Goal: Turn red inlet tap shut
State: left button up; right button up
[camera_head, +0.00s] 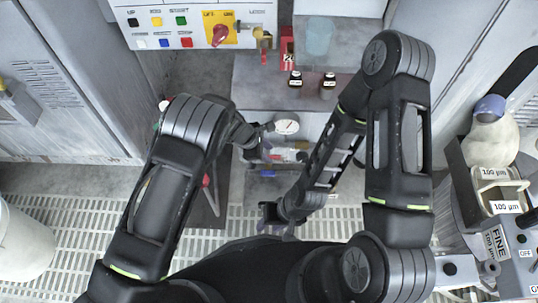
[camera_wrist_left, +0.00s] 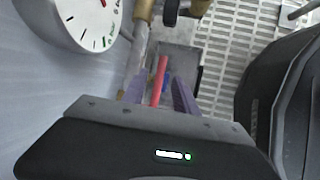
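The red tap lever (camera_wrist_left: 159,80) lies lengthwise between the two purple fingers of my left gripper (camera_wrist_left: 159,97) in the left wrist view. The fingers are apart, with a gap on each side of the lever. In the head view my left gripper (camera_head: 281,157) is just below the round white gauge (camera_head: 286,126), and a small red part (camera_head: 302,156) shows at its tip. The gauge also shows in the left wrist view (camera_wrist_left: 82,22). My right gripper (camera_head: 272,216) hangs lower, over the floor grating; its fingers are too small to judge.
Brass pipe fittings (camera_wrist_left: 145,10) stand just beyond the gauge. A control panel (camera_head: 190,22) with a red rotary switch is at the top. Floor grating (camera_head: 70,220) is open at lower left.

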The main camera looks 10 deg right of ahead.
pick_arm(q)
jog(key=shift+x, duration=1.05)
jog(key=shift+c, duration=0.2)
grip_shut()
dwell(0.4)
